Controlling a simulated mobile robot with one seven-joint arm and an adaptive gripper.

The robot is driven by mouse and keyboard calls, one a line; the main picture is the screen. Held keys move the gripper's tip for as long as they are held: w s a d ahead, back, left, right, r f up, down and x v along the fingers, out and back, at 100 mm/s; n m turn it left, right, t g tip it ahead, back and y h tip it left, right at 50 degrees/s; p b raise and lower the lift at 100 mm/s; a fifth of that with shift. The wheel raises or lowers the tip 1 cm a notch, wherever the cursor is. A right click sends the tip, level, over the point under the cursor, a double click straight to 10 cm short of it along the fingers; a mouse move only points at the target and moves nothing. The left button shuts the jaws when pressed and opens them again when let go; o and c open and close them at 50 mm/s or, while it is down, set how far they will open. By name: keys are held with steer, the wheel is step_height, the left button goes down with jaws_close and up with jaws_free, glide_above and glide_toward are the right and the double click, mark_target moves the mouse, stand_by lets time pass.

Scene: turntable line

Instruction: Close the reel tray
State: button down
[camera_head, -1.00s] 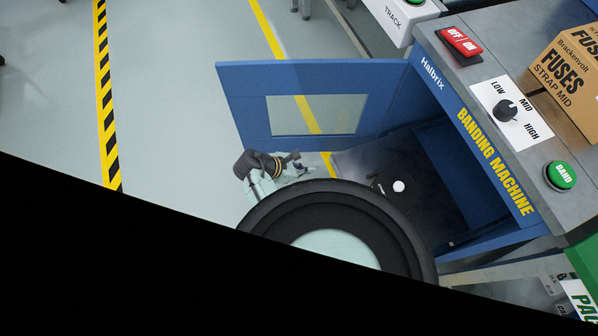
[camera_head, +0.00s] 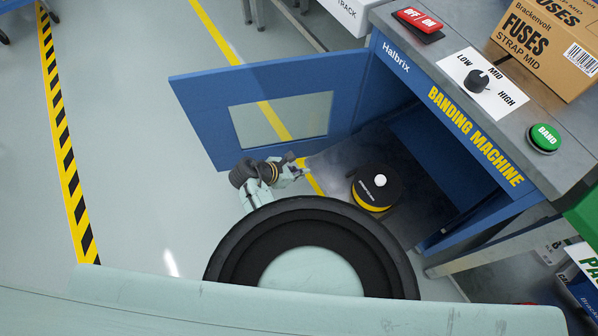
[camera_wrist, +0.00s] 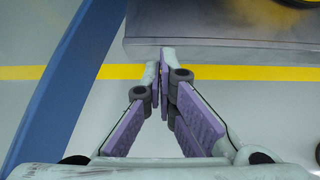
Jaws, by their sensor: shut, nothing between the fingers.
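The reel tray (camera_head: 335,160) is a grey metal slab sticking out of the open cabinet of the blue banding machine. A black reel (camera_head: 378,186) with a yellow band and a white knob sits on it. My gripper (camera_head: 303,163) is shut and empty, just left of the tray's outer edge. In the wrist view the fingertips (camera_wrist: 163,62) overlap the lower edge of the grey tray (camera_wrist: 215,48); I cannot tell whether they touch it. My arm hides part of the tray's near side.
The blue cabinet door (camera_head: 205,105) with a window stands open beyond my gripper; its edge (camera_wrist: 70,85) shows at left in the wrist view. The control top (camera_head: 445,65) carries a switch, dial, green button and fuses box (camera_head: 530,40). Floor at left is clear.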

mark_target(372, 136)
steer(key=w+d, duration=0.5)
steer(key=d, duration=0.2)
steer(key=w+d+p, duration=0.1)
steer(key=w+d, duration=0.5)
steer(key=d, duration=0.2)
steer(key=w+d, duration=0.5)
steer(key=d, duration=0.3)
steer(key=shift+w+p, duration=0.35)
steer(key=shift+p, duration=0.05)
steer(key=shift+a, duration=0.1)
